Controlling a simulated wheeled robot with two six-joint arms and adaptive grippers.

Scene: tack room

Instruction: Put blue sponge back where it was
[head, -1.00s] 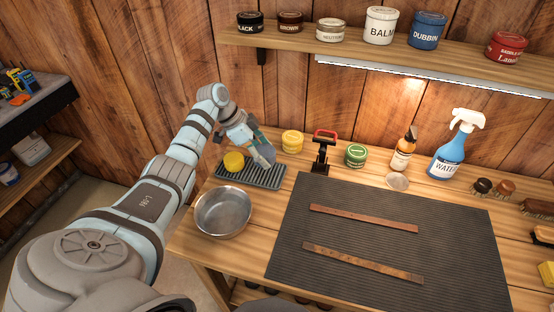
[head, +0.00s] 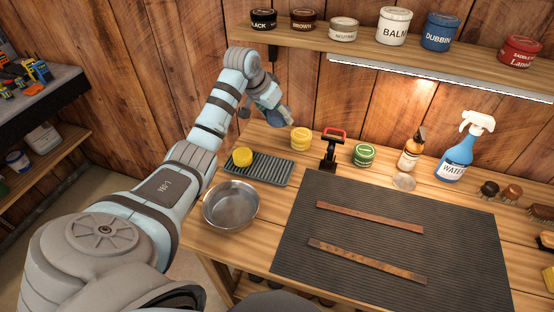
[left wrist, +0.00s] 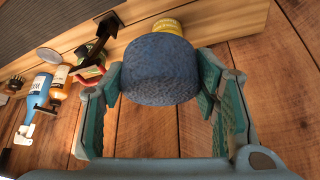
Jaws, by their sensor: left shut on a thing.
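The blue sponge (left wrist: 158,68) is a round, rough dark-blue piece between the two fingers of my left gripper (left wrist: 162,85) in the left wrist view. In the head view my left gripper (head: 274,108) is up in the air behind the tray, near the wall, with the blue sponge (head: 275,118) partly hidden by the fingers. A grey ribbed tray (head: 272,170) lies on the bench below. A round yellow sponge (head: 242,156) sits on its left end; the right part is bare. My right gripper is out of view.
A metal bowl (head: 232,205) stands in front of the tray. A yellow tin (head: 300,140), a black stand with a red handle (head: 332,148) and a green tin (head: 363,155) stand to the right. A shelf (head: 300,38) with tins hangs above. A dark mat (head: 390,240) holds two leather strips.

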